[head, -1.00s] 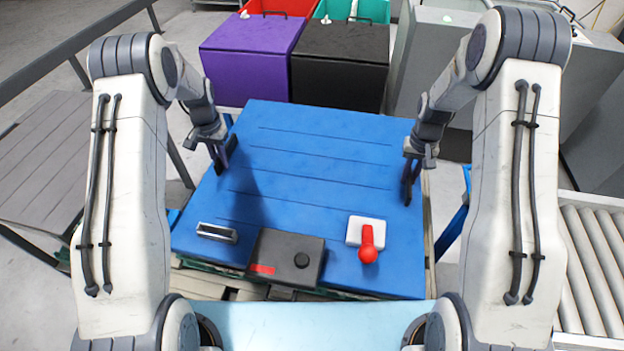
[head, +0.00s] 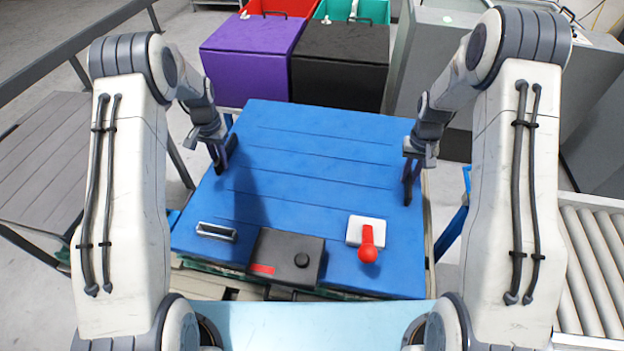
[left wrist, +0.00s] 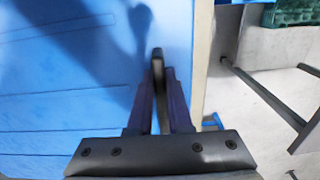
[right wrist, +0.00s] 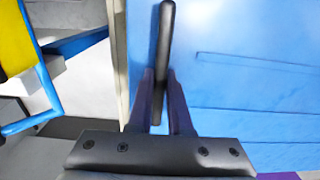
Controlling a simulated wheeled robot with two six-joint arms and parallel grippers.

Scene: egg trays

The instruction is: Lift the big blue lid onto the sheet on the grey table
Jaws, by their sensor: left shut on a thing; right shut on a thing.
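The big blue lid (head: 310,165) is a wide slab with shallow grooves, lying in front of me between my arms. My left gripper (head: 221,168) is at its left edge. In the left wrist view its jaws (left wrist: 160,75) are shut on a dark handle (left wrist: 157,55). My right gripper (head: 408,185) is at the right edge. In the right wrist view its jaws (right wrist: 161,80) are shut on another dark upright handle (right wrist: 166,25). A grey slatted table (head: 45,150) stands at the left; I cannot make out a separate sheet on it.
A black box (head: 287,255), a metal-framed piece (head: 216,231) and a red knob (head: 367,250) on a white plate sit at the lid's near edge. Purple (head: 245,70) and black bins (head: 340,75) stand behind. A roller conveyor (head: 592,260) is at right, a rail (head: 80,38) at left.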

